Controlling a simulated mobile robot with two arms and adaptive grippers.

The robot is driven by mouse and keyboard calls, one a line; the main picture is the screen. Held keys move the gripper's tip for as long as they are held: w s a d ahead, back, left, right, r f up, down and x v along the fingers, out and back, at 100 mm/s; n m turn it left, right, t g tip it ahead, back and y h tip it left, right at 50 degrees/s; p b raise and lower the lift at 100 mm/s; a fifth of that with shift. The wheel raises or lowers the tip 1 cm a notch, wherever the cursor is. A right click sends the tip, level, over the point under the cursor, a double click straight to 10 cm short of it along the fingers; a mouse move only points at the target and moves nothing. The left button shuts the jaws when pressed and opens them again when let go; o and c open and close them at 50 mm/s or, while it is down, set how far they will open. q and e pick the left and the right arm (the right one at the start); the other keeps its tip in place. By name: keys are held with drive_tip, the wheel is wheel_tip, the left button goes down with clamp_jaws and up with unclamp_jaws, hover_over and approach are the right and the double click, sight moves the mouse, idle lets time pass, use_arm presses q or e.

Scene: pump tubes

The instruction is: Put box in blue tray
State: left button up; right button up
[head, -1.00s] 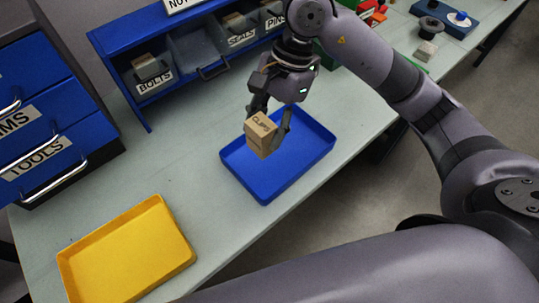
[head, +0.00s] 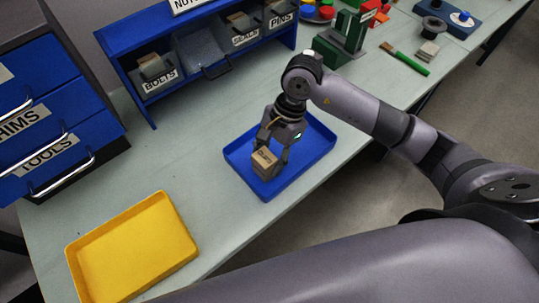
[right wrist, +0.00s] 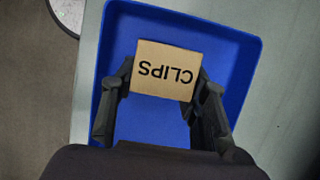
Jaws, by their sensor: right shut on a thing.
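The box is a small brown carton (head: 265,163) marked CLIPS. It also shows in the right wrist view (right wrist: 165,70), between the two fingers. My right gripper (head: 272,155) is shut on the box and holds it low within the outline of the blue tray (head: 312,150). In the right wrist view the tray (right wrist: 150,125) lies around and beneath the box. I cannot tell whether the box touches the tray floor. My left gripper is not in view.
A yellow tray (head: 135,250) lies empty at the front left. A blue shelf with labelled bins (head: 157,73) stands behind, and blue drawers (head: 40,140) stand at the left. A green-handled brush (head: 405,59) lies at the back right. Table between the trays is clear.

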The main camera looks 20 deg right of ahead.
drive_tip(key=shift+f, duration=0.1)
drive_tip(key=shift+f, duration=0.1)
drive_tip(key=o, duration=1.2)
drive_tip(key=shift+r, duration=0.25)
drive_tip(key=shift+w+d+r, duration=0.1)
drive_tip(key=shift+r, duration=0.1)
drive_tip(key=b+v, duration=0.3)
drive_tip(key=v, duration=0.8)
drive_tip(key=shift+r, duration=0.3)
